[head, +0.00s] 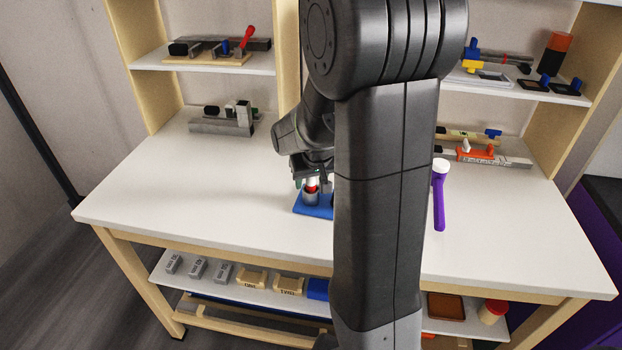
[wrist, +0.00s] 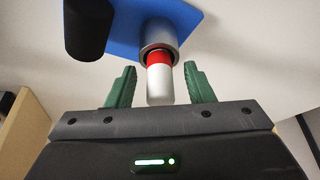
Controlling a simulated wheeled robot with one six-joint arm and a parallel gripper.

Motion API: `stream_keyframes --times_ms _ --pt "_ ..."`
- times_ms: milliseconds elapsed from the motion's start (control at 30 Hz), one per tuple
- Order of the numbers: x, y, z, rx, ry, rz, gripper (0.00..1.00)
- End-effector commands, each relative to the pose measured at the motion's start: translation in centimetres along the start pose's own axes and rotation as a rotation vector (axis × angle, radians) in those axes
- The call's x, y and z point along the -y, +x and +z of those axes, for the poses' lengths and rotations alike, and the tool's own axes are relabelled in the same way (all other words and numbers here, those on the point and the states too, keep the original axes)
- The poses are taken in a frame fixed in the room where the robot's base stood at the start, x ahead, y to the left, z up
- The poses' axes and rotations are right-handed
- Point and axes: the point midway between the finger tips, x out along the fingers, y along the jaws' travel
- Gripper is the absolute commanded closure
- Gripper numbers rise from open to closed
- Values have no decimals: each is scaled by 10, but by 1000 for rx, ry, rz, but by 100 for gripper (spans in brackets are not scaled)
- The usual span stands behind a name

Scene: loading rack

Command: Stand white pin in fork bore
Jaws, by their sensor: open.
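A white pin (wrist: 160,86) with a red band stands in a grey metal socket (wrist: 165,30) on a blue plate (wrist: 120,12). In the head view the socket (head: 311,199) and blue plate (head: 316,210) show left of my arm, with the red band just above the socket. My gripper (wrist: 160,70) is open, with one green finger on each side of the pin and a visible gap to both. In the head view my gripper (head: 311,176) is over the socket. I cannot identify the fork or its bore with certainty.
A black cylinder (wrist: 88,28) stands on the blue plate beside the socket. A purple-handled tool (head: 439,205) with a white head lies right of my arm. An orange part (head: 477,155) and a grey block assembly (head: 225,122) sit farther back. The table's left front is clear.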

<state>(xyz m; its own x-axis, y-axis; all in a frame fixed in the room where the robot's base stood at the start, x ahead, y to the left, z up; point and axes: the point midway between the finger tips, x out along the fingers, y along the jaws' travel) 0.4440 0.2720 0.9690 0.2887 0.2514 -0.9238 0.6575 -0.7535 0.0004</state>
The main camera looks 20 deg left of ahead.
Motion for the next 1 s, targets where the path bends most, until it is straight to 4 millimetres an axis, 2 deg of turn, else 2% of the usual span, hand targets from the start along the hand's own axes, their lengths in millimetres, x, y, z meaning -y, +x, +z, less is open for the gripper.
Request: stream_keyframes --times_ms 167,267,800,1000 --pt "0 -5 0 0 0 0 52" --pt "0 -15 -1 -4 0 0 52" --pt "0 -113 0 -4 0 0 52" --pt "0 -134 0 -1 0 0 52"
